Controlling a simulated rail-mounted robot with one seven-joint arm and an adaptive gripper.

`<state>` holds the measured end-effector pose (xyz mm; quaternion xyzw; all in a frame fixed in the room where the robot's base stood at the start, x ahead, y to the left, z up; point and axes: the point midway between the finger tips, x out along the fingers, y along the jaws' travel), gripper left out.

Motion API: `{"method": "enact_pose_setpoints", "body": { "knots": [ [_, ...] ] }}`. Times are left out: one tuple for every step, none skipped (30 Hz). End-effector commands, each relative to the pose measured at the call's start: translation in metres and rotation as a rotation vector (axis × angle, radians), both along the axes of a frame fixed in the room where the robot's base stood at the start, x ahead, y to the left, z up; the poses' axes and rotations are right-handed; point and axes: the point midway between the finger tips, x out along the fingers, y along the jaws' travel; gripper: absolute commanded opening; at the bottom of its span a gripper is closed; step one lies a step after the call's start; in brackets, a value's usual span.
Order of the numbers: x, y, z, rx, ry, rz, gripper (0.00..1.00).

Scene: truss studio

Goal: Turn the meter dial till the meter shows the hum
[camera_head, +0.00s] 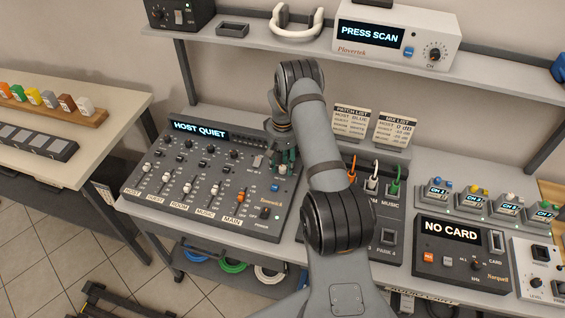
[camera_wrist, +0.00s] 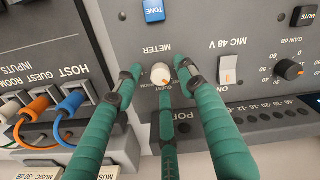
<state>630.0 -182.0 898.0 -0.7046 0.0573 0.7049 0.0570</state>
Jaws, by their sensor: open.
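The meter dial (camera_wrist: 160,74) is a small cream knob on the grey mixer panel, below the upside-down word METER in the wrist view. An orange mark shows near its lower right edge. My gripper (camera_wrist: 163,83) is open, with its green fingers spread around the dial; I cannot tell whether any finger touches it. In the head view my gripper (camera_head: 284,163) is over the upper right part of the mixer (camera_head: 185,205), and the dial is hidden there. The mixer's screen (camera_head: 200,131) reads HOST QUIET.
Close to the dial are a blue TONE button (camera_wrist: 153,11), a white MIC 48 V switch (camera_wrist: 228,70) and a black gain knob (camera_wrist: 289,69). Plugged cables (camera_wrist: 70,103) stand at the left. A card unit (camera_head: 462,250) reads NO CARD; the shelf scanner (camera_head: 396,36) reads PRESS SCAN.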

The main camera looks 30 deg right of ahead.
Motion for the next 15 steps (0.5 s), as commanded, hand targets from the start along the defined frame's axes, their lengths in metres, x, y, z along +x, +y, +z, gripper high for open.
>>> {"method": "enact_pose_setpoints", "body": {
  "knots": [
    [-0.0003, -0.0001, -0.0023, 0.0, 0.001, -0.001, 0.4],
    [-0.0001, -0.0001, -0.0035, 0.0, 0.0, -0.001, 0.4],
    [0.0, -0.0001, -0.0048, 0.0, 0.0, -0.002, 0.4],
    [0.0, -0.0001, -0.0056, 0.0, 0.0, -0.002, 0.4],
    [0.0, -0.0001, -0.0061, 0.0, 0.0, -0.002, 0.4],
    [0.0, -0.0001, -0.0065, 0.0, -0.001, -0.002, 0.4],
    [0.0, -0.0001, -0.0066, 0.0, -0.001, -0.002, 0.4],
    [0.0001, -0.0001, -0.0066, 0.0, -0.001, -0.002, 0.4],
    [0.0001, -0.0001, -0.0065, 0.0, -0.001, -0.002, 0.4],
    [0.0, -0.0001, -0.0065, 0.0, -0.001, -0.002, 0.4],
    [0.0, -0.0001, -0.0065, 0.0, -0.001, -0.001, 0.4],
    [0.0, -0.0001, -0.0064, 0.0, 0.0, -0.001, 0.38],
    [0.0, -0.0001, -0.0064, 0.0, 0.0, -0.001, 0.36],
    [0.0, -0.0001, -0.0064, 0.0, 0.0, -0.001, 0.34],
    [-0.0001, -0.0001, -0.0063, 0.0, 0.0, -0.001, 0.32]
  ]
}}
